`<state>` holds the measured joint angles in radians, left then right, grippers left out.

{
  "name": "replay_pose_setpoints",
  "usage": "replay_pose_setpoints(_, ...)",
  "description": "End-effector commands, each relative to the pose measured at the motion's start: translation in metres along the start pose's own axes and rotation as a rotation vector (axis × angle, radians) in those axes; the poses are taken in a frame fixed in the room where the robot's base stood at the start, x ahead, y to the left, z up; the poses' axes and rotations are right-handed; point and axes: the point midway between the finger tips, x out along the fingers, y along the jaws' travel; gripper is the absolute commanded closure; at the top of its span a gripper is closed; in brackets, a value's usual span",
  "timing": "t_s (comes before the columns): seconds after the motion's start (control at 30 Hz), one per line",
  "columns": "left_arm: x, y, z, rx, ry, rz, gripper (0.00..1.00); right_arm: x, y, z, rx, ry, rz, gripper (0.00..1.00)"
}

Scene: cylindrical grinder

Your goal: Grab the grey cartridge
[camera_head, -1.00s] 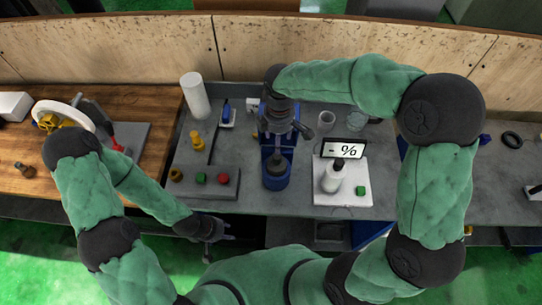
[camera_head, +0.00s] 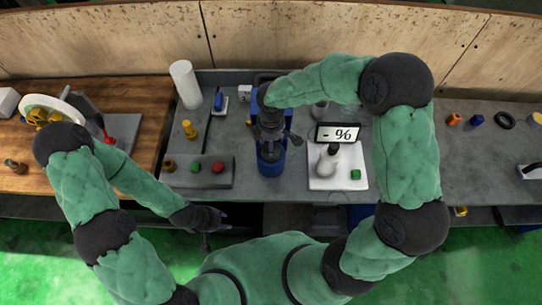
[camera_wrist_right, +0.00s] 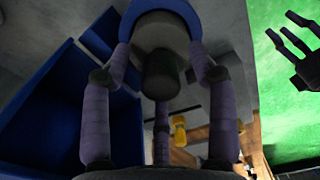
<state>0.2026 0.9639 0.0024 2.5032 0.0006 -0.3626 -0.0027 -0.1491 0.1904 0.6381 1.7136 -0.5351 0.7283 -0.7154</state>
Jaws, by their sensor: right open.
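The grey cartridge (camera_wrist_right: 161,72) is a dark stubby cylinder set in a blue round holder (camera_wrist_right: 165,20) in the right wrist view. In the head view, the blue machine (camera_head: 272,166) stands mid-bench with the dark grey piece (camera_head: 270,152) in its lower part. My right gripper (camera_head: 272,135) hangs over it, partly hiding it. In the right wrist view, the fingers of this gripper (camera_wrist_right: 162,85) are spread around the cartridge, apart and not closed on it. My left gripper (camera_head: 224,220) is empty, its fingers spread, at the bench's front edge; it also shows in the wrist view (camera_wrist_right: 290,40).
A grey block with buttons (camera_head: 225,175) and a yellow piece (camera_head: 189,130) stand left. A white cylinder (camera_head: 186,85) stands at the back.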

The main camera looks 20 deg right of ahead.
Motion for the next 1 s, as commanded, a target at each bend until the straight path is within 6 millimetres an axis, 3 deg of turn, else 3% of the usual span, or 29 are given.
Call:
replay_pose_setpoints(0.2, 0.0, 0.0, 0.0, 0.0, 0.0, 0.0, 0.6, 0.0, 0.0, 0.0, 0.0, 0.001, 0.001, 0.44)
replay_pose_setpoints(0.4, 0.0, 0.0, 0.0, 0.0, 0.0, 0.0, 0.6, 0.0, 0.0, 0.0, 0.0, 0.001, 0.001, 1.0)
replay_pose_setpoints(0.77, -0.001, 0.0, 0.0, 0.0, 0.0, 0.0, 0.6, -0.003, 0.001, 0.0, 0.001, 0.001, 0.003, 1.0)
replay_pose_setpoints(1.0, -0.004, 0.001, 0.0, 0.0, 0.0, 0.0, 0.6, -0.033, 0.002, -0.001, 0.0, 0.004, 0.007, 1.0)
